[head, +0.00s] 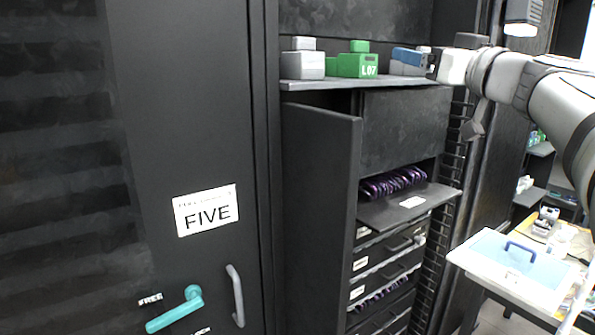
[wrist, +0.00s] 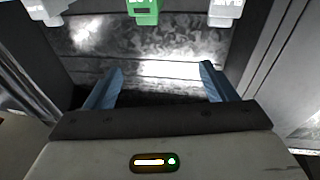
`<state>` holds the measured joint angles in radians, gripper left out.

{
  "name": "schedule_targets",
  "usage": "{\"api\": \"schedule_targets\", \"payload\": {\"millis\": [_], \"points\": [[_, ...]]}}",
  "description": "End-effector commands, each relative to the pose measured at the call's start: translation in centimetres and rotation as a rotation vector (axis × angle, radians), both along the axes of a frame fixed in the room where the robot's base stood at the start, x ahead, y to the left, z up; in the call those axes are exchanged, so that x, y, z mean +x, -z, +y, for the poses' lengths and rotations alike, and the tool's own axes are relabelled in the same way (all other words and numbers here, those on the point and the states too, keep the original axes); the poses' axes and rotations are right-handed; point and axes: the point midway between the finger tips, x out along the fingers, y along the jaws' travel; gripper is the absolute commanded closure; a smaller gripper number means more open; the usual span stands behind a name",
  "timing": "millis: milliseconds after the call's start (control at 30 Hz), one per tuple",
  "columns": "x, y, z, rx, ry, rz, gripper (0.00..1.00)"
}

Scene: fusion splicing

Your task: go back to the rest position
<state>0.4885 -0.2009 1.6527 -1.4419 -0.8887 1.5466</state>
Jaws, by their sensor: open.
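My gripper (head: 410,58) is at the upper right in the head view, in front of the right end of the cabinet's top shelf. In the wrist view its two blue fingers (wrist: 162,80) stand wide apart with nothing between them. A green block marked L07 (head: 357,62) sits on the shelf (head: 330,85), with a grey block (head: 302,66) to its left. A third, grey block at the right is largely hidden behind my fingers in the head view. The wrist view shows the green block (wrist: 144,10) at the top edge, between two pale grey ones (wrist: 226,10).
Below the shelf, an open cabinet door (head: 318,200) swings out beside a pulled-out tray (head: 410,205) with purple coils and several drawers. A closed door marked FIVE (head: 207,210) has a teal handle (head: 176,310). A bench with a blue-and-white box (head: 510,265) stands at right.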

Motion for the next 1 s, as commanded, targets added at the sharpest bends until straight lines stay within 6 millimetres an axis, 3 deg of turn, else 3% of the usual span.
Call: {"api": "schedule_targets", "payload": {"millis": [233, 367, 467, 567, 700, 800, 900, 1000], "points": [[0.5, 2.1, -1.5, 0.059, 0.227, -0.043, 0.22], [0.2, 6.4, -3.0, 0.086, 0.421, 0.032, 0.22], [-0.9, 12.0, -3.8, 0.084, 0.564, 0.176, 0.22], [-2.9, 18.9, -3.7, 0.052, 0.664, 0.38, 0.22], [-7.4, 28.6, -1.9, -0.028, 0.693, 0.71, 0.22], [-11.4, 34.6, 0.3, -0.095, 0.648, 0.939, 0.22], [-15.6, 39.3, 2.7, -0.163, 0.565, 1.137, 0.22], [-19.2, 42.5, 4.7, -0.215, 0.473, 1.287, 0.22]]}}
